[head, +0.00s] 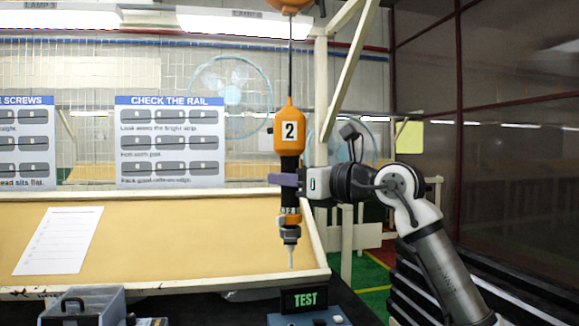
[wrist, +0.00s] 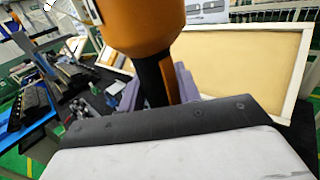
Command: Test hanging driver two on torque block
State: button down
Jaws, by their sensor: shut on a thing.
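Driver two (head: 290,135) is an orange and black tool with a white "2" label. It hangs upright on a dark cable from an orange balancer (head: 290,4). My gripper (head: 283,180) is shut on the driver's black body, below the label. The driver also shows in the wrist view (wrist: 145,28), between the purple fingers (wrist: 160,85). The driver's bit points down, above the torque block (head: 306,310), a blue block with a dark sign reading "TEST" in green. The bit tip appears above the sign; whether it lines up in depth I cannot tell.
A tan board (head: 170,235) with a pale frame and a paper sheet (head: 58,241) stands behind. A grey bin (head: 88,305) sits at the lower left. A wooden post (head: 321,110) rises just behind the driver. Dark table surface lies between bin and block.

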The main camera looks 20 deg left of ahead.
jog(key=w+a+p, duration=0.3)
jog(key=w+p, duration=0.3)
jog(key=w, duration=0.1)
jog(key=w+a+p, duration=0.2)
jog(key=w+p, duration=0.5)
notch_tip(320, 180, down, 21)
jog(key=b, duration=1.4)
jog(key=shift+s+f+b, duration=0.1)
jog(key=shift+f+b, duration=0.4)
jog(key=shift+f, duration=0.4)
dwell(0.6)
jog(key=shift+r, duration=0.15)
notch_tip(320, 180, up, 6)
jog(key=p, duration=0.3)
jog(key=shift+p, duration=0.4)
jog(key=shift+r, duration=0.2)
dwell(0.8)
